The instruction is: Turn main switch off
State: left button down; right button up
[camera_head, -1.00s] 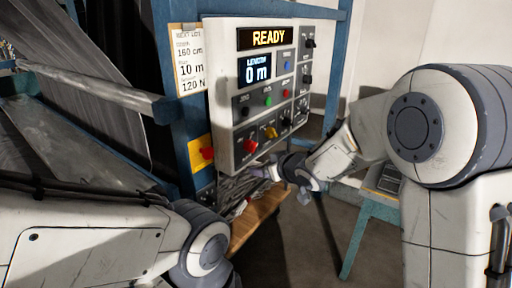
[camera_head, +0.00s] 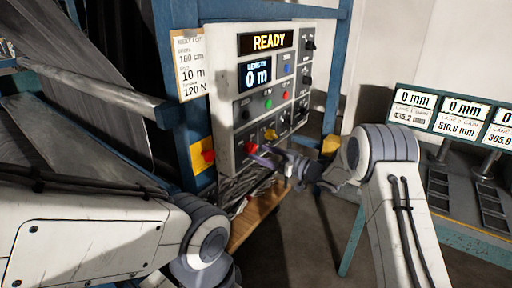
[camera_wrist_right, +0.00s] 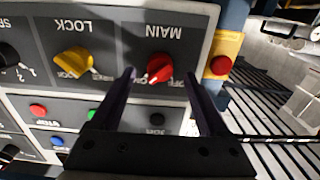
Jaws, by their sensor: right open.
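The main switch is a red knob (camera_wrist_right: 160,68) under an upside-down MAIN label in the right wrist view. In the head view the red knob (camera_head: 251,149) sits at the lower left of the control panel (camera_head: 225,110). My right gripper (camera_wrist_right: 159,77) is open, its two fingers on either side of the knob in the picture; I cannot tell whether they touch it. In the head view my right gripper (camera_head: 262,157) is close before the panel. My left gripper is out of view.
A yellow LOCK knob (camera_wrist_right: 74,62) is beside the main switch. A red button on a yellow box (camera_head: 200,156) is left of the panel. Several buttons and black knobs fill the panel. A display stand (camera_head: 440,115) with trays is at the right.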

aim_at(253, 150)
jog(key=shift+p+x, duration=0.35)
jog(key=shift+x, duration=1.15)
grip_shut()
jog(key=shift+f+n+b, duration=0.2)
jog(key=shift+n+b, duration=0.2)
jog(key=shift+b, duration=0.45)
jog(key=n+b, duration=1.3)
jog(key=b, duration=0.5)
jog(key=shift+n, duration=0.4)
jog(key=shift+r+n+b, duration=0.25)
jog(key=shift+n+b, duration=1.4)
jog(key=shift+n, duration=0.05)
grip_release()
jog(key=shift+d, duration=0.1)
